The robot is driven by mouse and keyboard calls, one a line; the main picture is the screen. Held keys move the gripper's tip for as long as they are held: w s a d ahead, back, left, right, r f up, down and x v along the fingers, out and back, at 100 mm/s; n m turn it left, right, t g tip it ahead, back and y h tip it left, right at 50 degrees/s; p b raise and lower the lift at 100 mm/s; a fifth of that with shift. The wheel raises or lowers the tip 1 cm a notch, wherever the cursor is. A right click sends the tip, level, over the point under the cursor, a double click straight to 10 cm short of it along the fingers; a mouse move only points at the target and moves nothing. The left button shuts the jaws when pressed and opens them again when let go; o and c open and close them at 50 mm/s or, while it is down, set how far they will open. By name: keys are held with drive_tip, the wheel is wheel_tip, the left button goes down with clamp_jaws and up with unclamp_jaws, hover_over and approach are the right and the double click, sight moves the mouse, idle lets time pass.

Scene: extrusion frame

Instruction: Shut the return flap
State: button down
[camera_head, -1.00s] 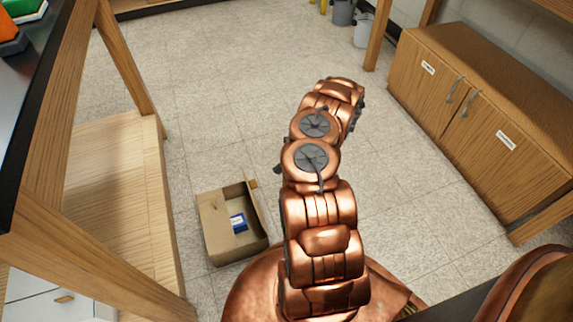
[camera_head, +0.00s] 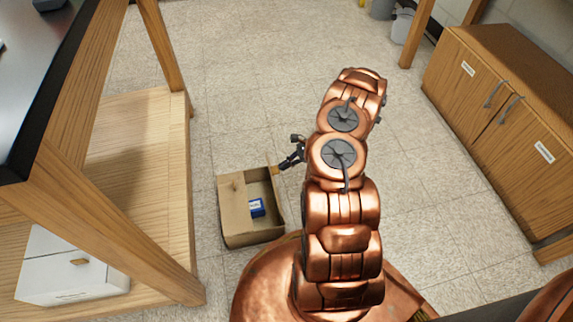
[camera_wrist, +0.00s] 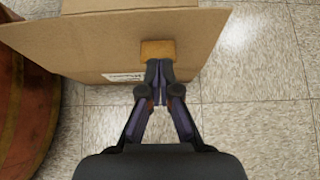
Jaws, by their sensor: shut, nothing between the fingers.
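A brown cardboard box (camera_head: 226,215) stands open at the top on the floor, with a small blue packet (camera_head: 256,207) inside. Its flap (camera_wrist: 100,38) fills the top of the wrist view and carries a wooden tab (camera_wrist: 158,48) and a partly covered white label (camera_wrist: 122,77). In the head view the tab (camera_head: 275,170) shows at the box's right side. My gripper (camera_wrist: 160,66) is shut and empty, its fingertips right at the tab's lower edge; whether they touch it I cannot tell. In the head view my gripper (camera_head: 287,163) is small and partly hidden by my arm.
A wooden bench frame with a lower shelf (camera_head: 130,160) stands left of the box, with a white drawer unit (camera_head: 72,268) on it. A wooden cabinet (camera_head: 490,110) stands at right. Tiled floor beyond the box is clear.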

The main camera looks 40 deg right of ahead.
drive_tip(key=shift+a+r, duration=0.1)
drive_tip(key=shift+r, duration=0.05)
drive_tip(key=shift+w+a+h+p, duration=0.1)
drive_tip(key=shift+a+h+p, duration=0.1)
drive_tip(key=shift+h+p, duration=0.3)
